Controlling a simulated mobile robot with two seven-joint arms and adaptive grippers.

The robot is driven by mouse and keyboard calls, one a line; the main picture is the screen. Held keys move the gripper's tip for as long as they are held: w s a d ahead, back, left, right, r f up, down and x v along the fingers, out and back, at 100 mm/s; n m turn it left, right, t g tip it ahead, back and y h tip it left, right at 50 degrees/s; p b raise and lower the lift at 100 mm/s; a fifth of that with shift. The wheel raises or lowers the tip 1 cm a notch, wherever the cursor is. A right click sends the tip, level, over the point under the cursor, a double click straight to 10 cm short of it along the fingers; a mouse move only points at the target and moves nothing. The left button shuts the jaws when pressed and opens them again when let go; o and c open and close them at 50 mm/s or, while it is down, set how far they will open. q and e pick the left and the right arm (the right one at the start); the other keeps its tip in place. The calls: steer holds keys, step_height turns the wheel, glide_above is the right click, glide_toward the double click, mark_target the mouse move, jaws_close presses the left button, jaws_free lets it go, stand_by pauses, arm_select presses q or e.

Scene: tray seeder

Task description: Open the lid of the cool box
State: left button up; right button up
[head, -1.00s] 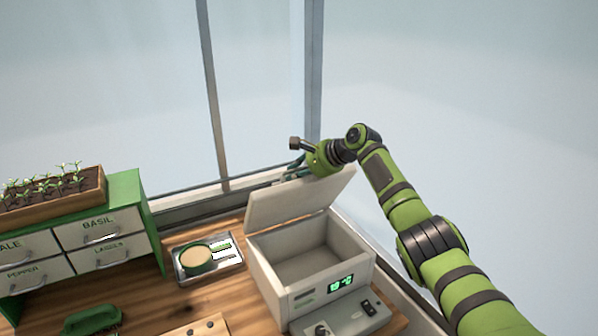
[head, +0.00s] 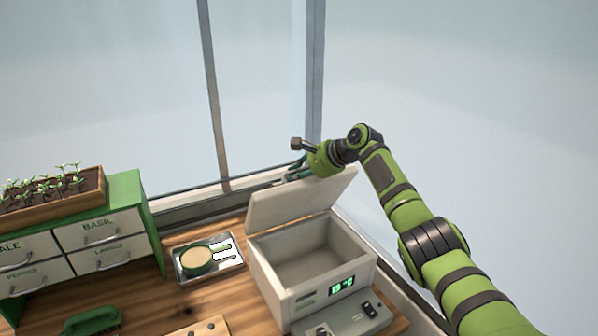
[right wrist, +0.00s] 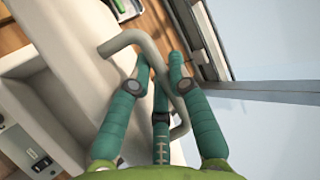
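The cool box (head: 349,282) is a pale box with a green digital display, standing on the bench right of centre. Its lid (head: 292,203) stands raised and tilted up at the back, and the box's empty-looking inside shows. My right gripper (head: 297,172) is at the top edge of the lid, its fingers partly hidden behind it in the head view. In the right wrist view, the teal fingers of my right gripper (right wrist: 159,62) close around the lid's grey bar handle (right wrist: 120,42). My left gripper is not in view.
A metal tray (head: 238,264) with a round green-rimmed dish (head: 196,258) lies left of the box. A drawer cabinet (head: 150,215) carries a seedling planter (head: 60,212) farther left. A green hand tool (head: 92,320) lies in front. Window posts (head: 315,80) rise behind the lid.

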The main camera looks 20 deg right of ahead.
steer(key=shift+w+d+r+p, duration=0.15)
steer(key=shift+w+r+p, duration=0.15)
steer(key=shift+r, duration=0.35)
steer(key=shift+w+d+r+p, duration=0.2)
steer(key=shift+r+p, duration=0.15)
steer(key=shift+r, duration=0.25)
steer(key=r, duration=0.1)
steer(key=d+r, duration=0.2)
steer(key=shift+s, duration=0.25)
steer(key=shift+s+d+r, duration=0.25)
steer(key=shift+s+d, duration=0.1)
steer(key=shift+s, duration=0.1)
steer(key=shift+s+d+r, duration=0.2)
steer(key=shift+s+d, duration=0.15)
steer(key=shift+s, duration=0.1)
steer(key=shift+s+d+r, duration=0.1)
steer(key=shift+s, duration=0.2)
steer(key=shift+w+a+f, duration=0.2)
steer(key=shift+w+a, duration=0.1)
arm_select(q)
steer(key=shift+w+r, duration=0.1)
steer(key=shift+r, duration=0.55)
arm_select(e)
steer(key=v, duration=1.1)
steer(key=shift+s+r, duration=0.15)
steer(key=shift+r, duration=0.05)
